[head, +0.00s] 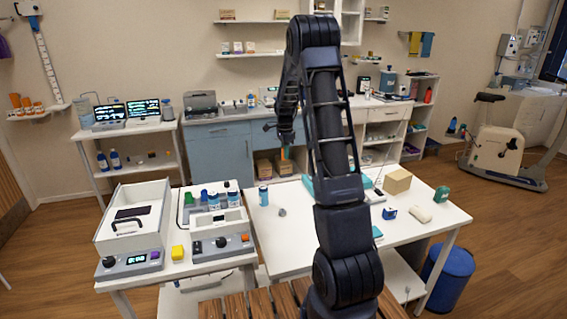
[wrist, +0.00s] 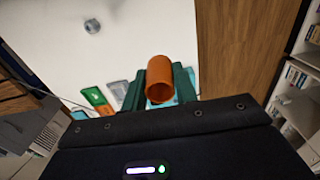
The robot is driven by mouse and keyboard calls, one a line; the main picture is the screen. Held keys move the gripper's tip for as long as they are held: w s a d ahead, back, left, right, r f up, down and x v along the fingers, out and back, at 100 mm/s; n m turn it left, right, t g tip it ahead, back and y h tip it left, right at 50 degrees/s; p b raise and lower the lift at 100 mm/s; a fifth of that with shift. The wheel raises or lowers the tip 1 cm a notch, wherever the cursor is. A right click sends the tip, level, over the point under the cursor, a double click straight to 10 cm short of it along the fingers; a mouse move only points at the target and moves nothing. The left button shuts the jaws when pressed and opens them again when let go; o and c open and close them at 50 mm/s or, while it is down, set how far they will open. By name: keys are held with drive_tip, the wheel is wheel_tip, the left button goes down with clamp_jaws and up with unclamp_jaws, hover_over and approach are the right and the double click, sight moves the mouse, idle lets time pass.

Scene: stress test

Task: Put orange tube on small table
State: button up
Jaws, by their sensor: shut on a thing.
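The orange tube (wrist: 160,80) stands out between the dark green fingers of my gripper (wrist: 160,88) in the wrist view, its open end facing the camera. My gripper is shut on it. In the head view my gripper (head: 286,140) hangs above the back of the white middle table (head: 300,225); the tube is too small there to make out clearly. A smaller white table (head: 205,268) stands left of the middle table and carries several devices. Another small table (head: 128,128) with two screens stands behind it. I cannot tell which one the task names.
A box-shaped device (head: 133,220) and capped bottles (head: 213,200) crowd the left table.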

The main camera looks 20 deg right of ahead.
drive_tip(key=shift+r, duration=0.45)
drive_tip(key=shift+a, duration=0.15)
drive_tip(key=w+a+r, duration=0.2)
drive_tip(key=w+a, duration=0.1)
drive_tip(key=a, duration=1.4)
drive_tip(key=w+a+r, duration=0.2)
drive_tip(key=w+a, duration=0.1)
drive_tip(key=a, duration=1.4)
drive_tip(key=s+a+r, duration=0.1)
drive_tip(key=s+a, duration=0.3)
drive_tip(key=a, duration=0.7)
drive_tip(key=s+a+r, duration=0.1)
drive_tip(key=s+a, duration=0.3)
drive_tip(key=a, duration=0.7)
drive_tip(key=s+a+r, duration=0.1)
drive_tip(key=s+a, duration=0.3)
drive_tip(key=a, duration=0.7)
wheel_tip(320, 180, down, 19)
drive_tip(key=shift+a+r, duration=0.1)
drive_tip(key=shift+r, duration=0.05)
